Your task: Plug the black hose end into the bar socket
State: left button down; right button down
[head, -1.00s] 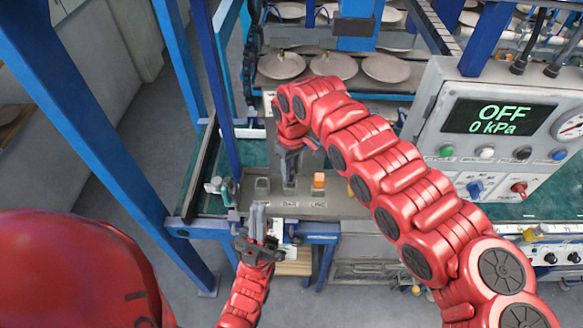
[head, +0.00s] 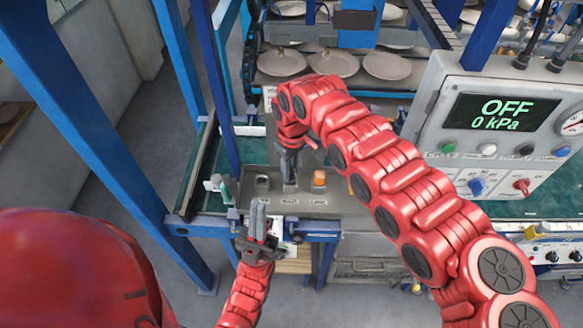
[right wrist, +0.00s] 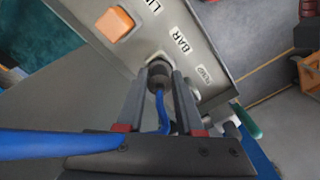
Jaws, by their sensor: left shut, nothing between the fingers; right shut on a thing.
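My right gripper (right wrist: 158,82) is shut on the black hose end (right wrist: 158,76), with the blue hose (right wrist: 163,115) trailing back between its fingers. The far tip of the hose end meets the pale ring of the bar socket (right wrist: 154,57), by the BAR label; how deep it sits I cannot tell. In the head view the right gripper (head: 289,172) points down at the grey panel (head: 285,203), and its fingers hide the hose end. My left gripper (head: 258,218) is shut and empty, in front of the panel's near edge.
An orange block (right wrist: 115,24) sits on the panel near another label; it also shows in the head view (head: 319,178). A dark green-handled part (right wrist: 246,122) is beside the panel. The control box (head: 500,120) reads OFF, 0 kPa. A blue post (head: 90,130) stands at left.

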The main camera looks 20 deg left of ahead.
jog(key=shift+f, duration=0.1)
jog(key=shift+c, duration=2.3)
grip_release()
jog(key=shift+w+r+b, duration=0.1)
jog(key=shift+r+b, duration=0.3)
notch_tip(320, 180, up, 11)
jog(key=b, duration=0.4)
jog(key=shift+d, duration=0.15)
